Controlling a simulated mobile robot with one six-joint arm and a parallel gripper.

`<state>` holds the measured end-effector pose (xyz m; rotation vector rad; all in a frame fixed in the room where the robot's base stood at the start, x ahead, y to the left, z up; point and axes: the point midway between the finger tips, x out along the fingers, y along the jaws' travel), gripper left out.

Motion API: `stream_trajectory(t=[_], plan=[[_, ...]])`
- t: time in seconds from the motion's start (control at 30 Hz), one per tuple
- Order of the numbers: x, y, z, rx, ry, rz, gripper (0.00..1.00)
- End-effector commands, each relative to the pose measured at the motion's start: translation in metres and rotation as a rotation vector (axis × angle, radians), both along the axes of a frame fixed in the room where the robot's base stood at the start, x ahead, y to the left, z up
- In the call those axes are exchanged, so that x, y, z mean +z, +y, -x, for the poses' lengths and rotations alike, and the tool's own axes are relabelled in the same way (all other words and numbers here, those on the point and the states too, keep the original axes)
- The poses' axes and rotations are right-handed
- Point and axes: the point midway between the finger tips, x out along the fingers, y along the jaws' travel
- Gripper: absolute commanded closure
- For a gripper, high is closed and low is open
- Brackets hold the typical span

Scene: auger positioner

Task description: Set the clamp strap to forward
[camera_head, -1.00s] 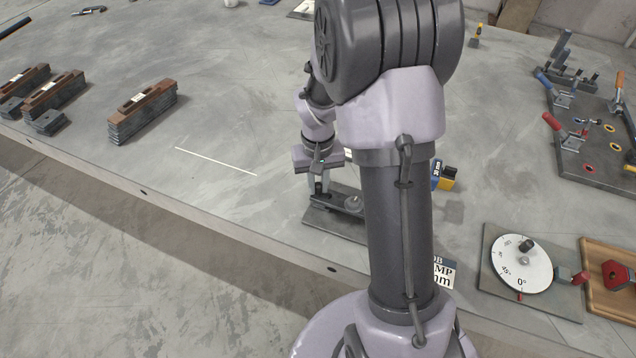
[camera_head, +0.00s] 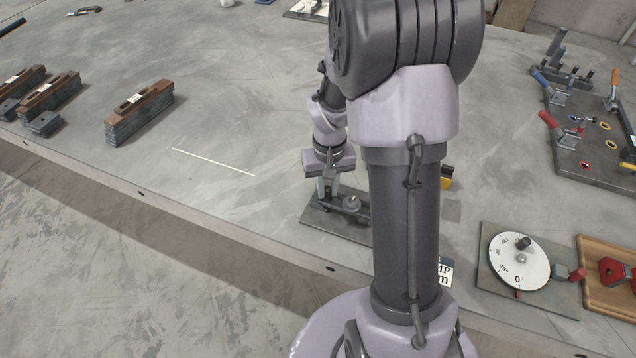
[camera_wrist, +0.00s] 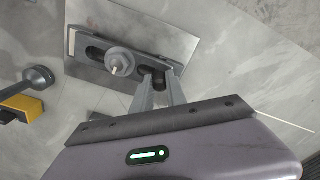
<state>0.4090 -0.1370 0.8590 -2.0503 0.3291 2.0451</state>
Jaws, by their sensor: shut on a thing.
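The clamp strap (camera_wrist: 130,52) is a dark grey slotted bar lying on a flat metal base plate (camera_wrist: 92,77) in the wrist view. A round grey nut with a pale stud (camera_wrist: 120,62) sits over its slot. My gripper (camera_wrist: 160,82) is shut on the strap near its right end there. In the head view my gripper (camera_head: 327,192) points down onto the strap at the left part of the base plate (camera_head: 318,218). The nut also shows in the head view (camera_head: 351,203). My arm hides the plate's right side in that view.
A dial plate (camera_head: 518,262) and a wooden board with a red part (camera_head: 612,278) stand to the right. A board with toggle clamps (camera_head: 592,140) is behind them. A yellow-and-black block (camera_wrist: 22,106) lies near the plate.

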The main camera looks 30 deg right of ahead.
Motion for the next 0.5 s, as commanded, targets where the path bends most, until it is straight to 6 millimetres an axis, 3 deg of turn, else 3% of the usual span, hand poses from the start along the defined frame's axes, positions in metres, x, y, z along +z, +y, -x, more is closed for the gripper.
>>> stream_trajectory(t=[0.2, 0.23, 0.3, 0.33, 0.5], plan=[[-0.0012, -0.0020, 0.0033, 0.002, 0.007, 0.002, 1.00], [-0.0012, -0.0019, 0.0034, 0.002, 0.008, 0.002, 0.78], [-0.0012, -0.0019, 0.0033, 0.002, 0.008, 0.002, 0.65], [-0.0011, -0.0018, 0.0031, 0.002, 0.007, 0.002, 0.60], [-0.0009, -0.0016, 0.0024, 0.002, 0.006, 0.001, 0.60]])
